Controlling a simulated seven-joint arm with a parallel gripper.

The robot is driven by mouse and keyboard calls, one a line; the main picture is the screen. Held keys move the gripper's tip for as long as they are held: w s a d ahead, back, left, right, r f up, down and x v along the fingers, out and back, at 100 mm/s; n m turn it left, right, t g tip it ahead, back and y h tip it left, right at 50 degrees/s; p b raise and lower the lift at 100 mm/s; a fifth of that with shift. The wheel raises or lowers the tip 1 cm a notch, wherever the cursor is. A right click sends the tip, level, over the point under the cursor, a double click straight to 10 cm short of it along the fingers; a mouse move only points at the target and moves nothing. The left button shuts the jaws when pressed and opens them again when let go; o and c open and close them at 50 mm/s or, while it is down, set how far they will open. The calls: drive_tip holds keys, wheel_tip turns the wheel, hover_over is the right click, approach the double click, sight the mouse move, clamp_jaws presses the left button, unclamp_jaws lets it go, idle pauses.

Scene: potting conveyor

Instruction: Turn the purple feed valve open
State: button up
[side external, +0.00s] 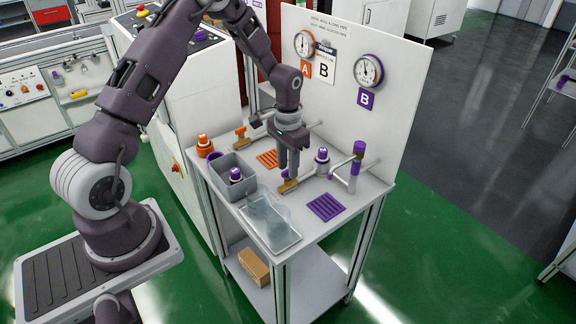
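A purple-topped fitting (359,147), which looks like the purple feed valve, stands upright on a grey pipe at the right of the bench, in front of the white back panel. My gripper (288,174) points down over the middle of the bench, to the left of this fitting and apart from it. Its two fingers look close together, and their tips are just above or at a tan, brass-like piece (288,186). I cannot tell whether they touch it or how far they are open. A purple-marked gauge (368,70) hangs on the panel above a purple "B" plate.
A purple-and-white bottle (321,161) stands between my gripper and the purple fitting. A grey bin (219,168), a clear tray (269,223), a purple slotted mat (325,207) and an orange mat (267,159) share the bench. An orange bottle (204,146) stands at the left.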

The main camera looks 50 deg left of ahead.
wheel_tip(320, 180, up, 7)
drive_tip(key=shift+f, duration=0.15)
drive_tip(key=s+d+r+t, duration=0.1)
drive_tip(key=s+d+r, duration=0.15)
drive_tip(key=r, duration=0.35)
drive_tip(key=s+d+r+t+y, duration=0.1)
drive_tip(key=s+d+r, duration=0.1)
drive_tip(key=s+r, duration=0.25)
drive_tip(key=s+d+r+t, duration=0.1)
drive_tip(key=s+d+r, duration=0.2)
drive_tip(key=r, duration=0.3)
drive_tip(key=s+d+r+t, duration=0.1)
drive_tip(key=s+d, duration=0.1)
drive_tip(key=s, duration=0.6)
drive_tip(key=s+d+r+t+h, duration=0.1)
drive_tip(key=s+d+r, duration=0.1)
drive_tip(key=s, duration=0.6)
drive_tip(key=shift+d+r+t, duration=0.25)
drive_tip(key=shift+d+t, duration=0.05)
drive_tip(key=shift+d, duration=0.05)
